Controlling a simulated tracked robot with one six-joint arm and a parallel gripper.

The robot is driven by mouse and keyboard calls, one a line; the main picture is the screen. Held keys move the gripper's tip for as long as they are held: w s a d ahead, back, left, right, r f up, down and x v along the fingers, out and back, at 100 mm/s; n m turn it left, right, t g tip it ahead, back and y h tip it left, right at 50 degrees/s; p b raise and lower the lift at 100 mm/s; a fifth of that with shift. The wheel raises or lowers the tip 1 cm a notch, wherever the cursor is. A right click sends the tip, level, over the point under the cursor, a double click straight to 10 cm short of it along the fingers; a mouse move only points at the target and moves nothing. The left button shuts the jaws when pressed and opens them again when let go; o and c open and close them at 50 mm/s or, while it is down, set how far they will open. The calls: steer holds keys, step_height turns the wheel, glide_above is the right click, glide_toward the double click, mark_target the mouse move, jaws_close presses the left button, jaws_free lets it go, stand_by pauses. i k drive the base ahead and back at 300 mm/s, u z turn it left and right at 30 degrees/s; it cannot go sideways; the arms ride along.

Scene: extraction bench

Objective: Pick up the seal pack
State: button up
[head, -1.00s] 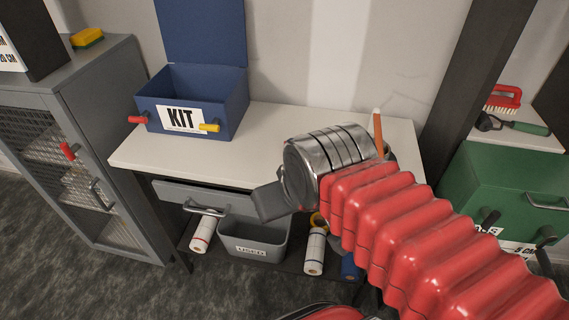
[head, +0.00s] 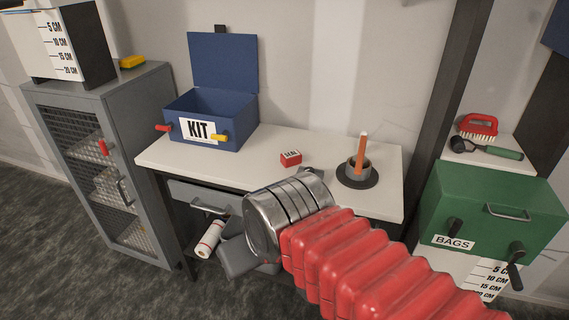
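The seal pack (head: 290,158) is a small red box with a white "SEAL" label. It lies on the white bench top (head: 330,150), between the blue KIT box and the grey cup. My gripper (head: 240,262) is at the end of the red bellows arm, in front of the bench and lower in the picture than the seal pack, apart from it. Only a grey part of the gripper shows past the metal wrist, so its opening is hidden.
The open blue KIT box (head: 212,122) stands at the bench's left. A grey cup (head: 357,166) with an orange stick stands on a dark disc at the right. A drawer (head: 200,197) is under the top. A grey cabinet (head: 85,110) stands left, a green BAGS box (head: 480,200) right.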

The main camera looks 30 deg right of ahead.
mark_target(289, 159)
steer(key=u, duration=0.4)
steer(key=i, duration=1.2)
steer(key=u, duration=0.5)
